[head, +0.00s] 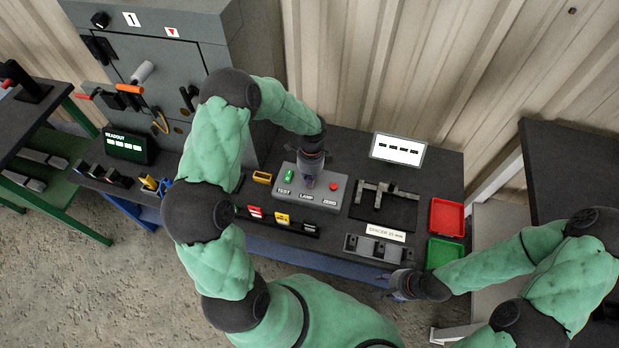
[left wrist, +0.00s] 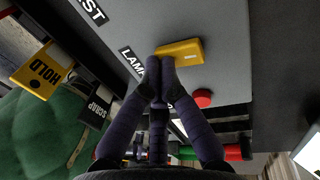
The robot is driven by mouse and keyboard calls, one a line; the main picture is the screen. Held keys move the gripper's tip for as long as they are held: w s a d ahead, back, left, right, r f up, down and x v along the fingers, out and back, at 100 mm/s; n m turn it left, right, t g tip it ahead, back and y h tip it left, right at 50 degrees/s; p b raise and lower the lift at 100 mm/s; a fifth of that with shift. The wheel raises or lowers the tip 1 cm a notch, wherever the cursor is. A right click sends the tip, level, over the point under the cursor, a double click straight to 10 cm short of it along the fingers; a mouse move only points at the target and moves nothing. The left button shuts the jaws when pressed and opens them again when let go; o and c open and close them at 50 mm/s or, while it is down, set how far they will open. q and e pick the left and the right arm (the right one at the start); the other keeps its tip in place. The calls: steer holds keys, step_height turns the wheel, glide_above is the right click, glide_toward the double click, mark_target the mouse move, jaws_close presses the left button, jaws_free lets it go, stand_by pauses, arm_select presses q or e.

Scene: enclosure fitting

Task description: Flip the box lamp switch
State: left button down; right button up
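The grey control box (head: 338,200) stands on the dark bench, with labels TEST, LAMP and ZERO along its front. The lamp switch is a yellow rocker (left wrist: 180,52) beside the LAMP label in the left wrist view; in the head view my gripper hides it. My left gripper (head: 309,182) points down over the middle of the box. Its fingertips (left wrist: 160,64) are together and empty, at the edge of the yellow rocker; I cannot tell whether they touch it. My right gripper (head: 386,288) is low, in front of the bench; its finger opening is unclear.
A green button (head: 289,176) and a red button (head: 333,186) flank the switch. A dark fixture (head: 372,215), a red tray (head: 447,217) and a green tray (head: 444,252) lie to the right. Tagged pieces, including a yellow HOLD tag (left wrist: 42,72), line the front edge.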

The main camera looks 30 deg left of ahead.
arm_select(q)
steer(key=shift+s+d+f+g, duration=0.25)
steer(key=shift+s+f+g, duration=0.05)
steer(key=shift+s+f, duration=0.45)
arm_select(e)
steer(key=shift+f, duration=0.15)
arm_select(q)
steer(key=shift+w+a+r, duration=0.2)
steer(key=shift+w+r, duration=0.1)
steer(key=shift+w, duration=0.3)
arm_select(e)
steer(key=shift+s, duration=0.1)
arm_select(q)
steer(key=shift+r+p, duration=0.35)
steer(key=shift+p, duration=0.1)
steer(key=r+p, duration=0.2)
steer(key=r, duration=0.1)
steer(key=r+p, duration=0.1)
steer(key=r, duration=0.1)
steer(key=shift+s+r, duration=0.2)
steer(key=shift+s, duration=0.15)
step_height(320, 180, up, 9)
steer(key=s+p, duration=0.1)
steer(key=p, duration=0.2)
steer(key=shift+s+d+f, duration=0.2)
steer(key=shift+s+d, duration=0.1)
arm_select(e)
step_height(320, 180, up, 7)
steer(key=s+a, duration=0.1)
steer(key=shift+a, duration=0.2)
